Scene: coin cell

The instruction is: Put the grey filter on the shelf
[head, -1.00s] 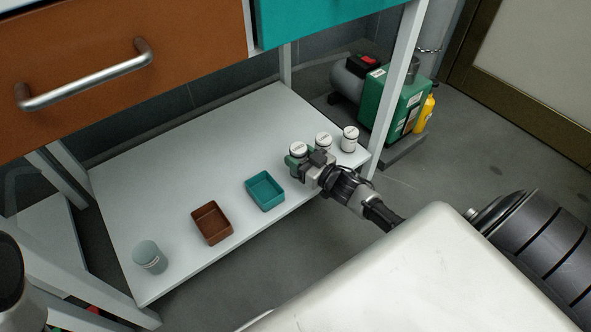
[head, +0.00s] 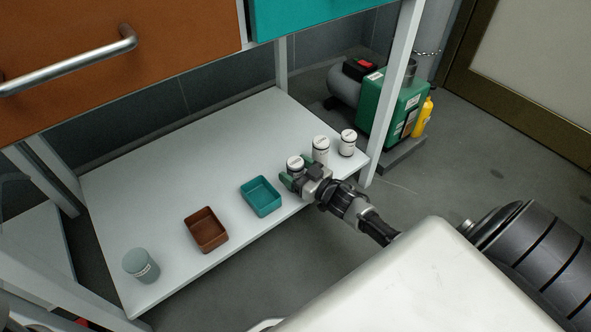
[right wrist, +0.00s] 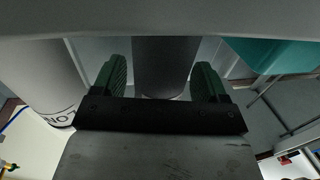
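My right gripper (head: 298,176) reaches in at the right front of the white shelf (head: 170,170). It is closed around an upright cylinder with a white round top (head: 295,162). In the right wrist view its side (right wrist: 165,65) looks grey and stands between the two green fingers. I take it for the grey filter. Its lower part is mostly hidden in the head view, so I cannot tell whether it touches the shelf. A second grey cylinder (head: 141,265) stands at the shelf's left end. My left gripper is not in view.
Two white-topped bottles (head: 321,150) and (head: 348,142) stand close right of the held cylinder. A teal tray (head: 262,211) and a brown tray (head: 207,246) lie to its left. A shelf leg (head: 391,110) rises at the right corner. The shelf's back is bare.

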